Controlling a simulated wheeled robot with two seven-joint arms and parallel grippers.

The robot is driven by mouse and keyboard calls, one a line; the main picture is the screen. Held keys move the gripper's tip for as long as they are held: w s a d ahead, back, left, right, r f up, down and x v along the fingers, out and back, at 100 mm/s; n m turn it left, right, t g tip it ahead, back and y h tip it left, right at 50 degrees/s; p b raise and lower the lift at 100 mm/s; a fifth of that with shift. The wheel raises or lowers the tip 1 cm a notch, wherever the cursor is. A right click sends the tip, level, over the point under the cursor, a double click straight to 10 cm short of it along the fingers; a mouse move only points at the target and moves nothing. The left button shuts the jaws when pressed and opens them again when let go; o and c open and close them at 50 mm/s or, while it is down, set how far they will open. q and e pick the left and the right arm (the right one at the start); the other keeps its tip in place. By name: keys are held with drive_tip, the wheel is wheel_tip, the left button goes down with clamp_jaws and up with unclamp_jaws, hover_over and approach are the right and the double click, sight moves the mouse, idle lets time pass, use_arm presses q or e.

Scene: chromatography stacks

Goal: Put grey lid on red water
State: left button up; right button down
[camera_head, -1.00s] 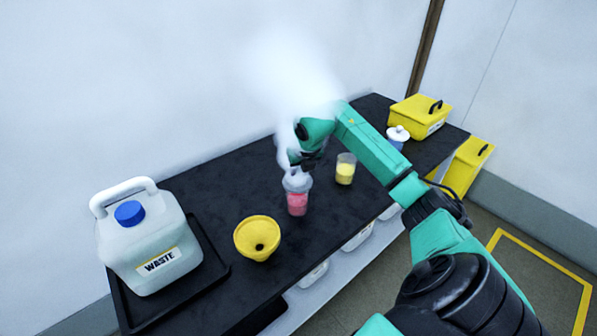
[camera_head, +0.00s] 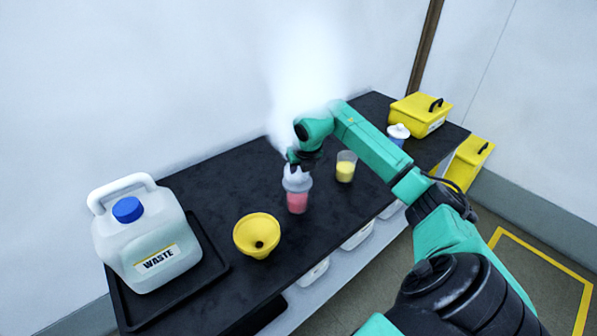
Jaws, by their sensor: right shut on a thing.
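The red water stands in a clear beaker (camera_head: 297,201) upright near the middle of the black bench. The grey lid (camera_head: 296,181) is at the top of this beaker; I cannot tell whether it is fully seated. My right gripper (camera_head: 297,167) is directly above the beaker, shut on the lid's top, and its fingers are partly hidden by the wrist and faint vapour. My left gripper is not in view.
A beaker of yellow liquid (camera_head: 345,168) stands close to the right, under my forearm. A yellow funnel (camera_head: 257,236) and a white waste jug (camera_head: 149,240) on a black tray (camera_head: 216,266) are to the left.

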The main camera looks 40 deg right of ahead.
drive_tip(key=shift+f, duration=0.25)
drive_tip(key=shift+f+b, duration=0.4)
drive_tip(key=c, duration=0.6)
unclamp_jaws()
drive_tip(key=shift+o, duration=0.2)
drive_tip(key=o, duration=0.4)
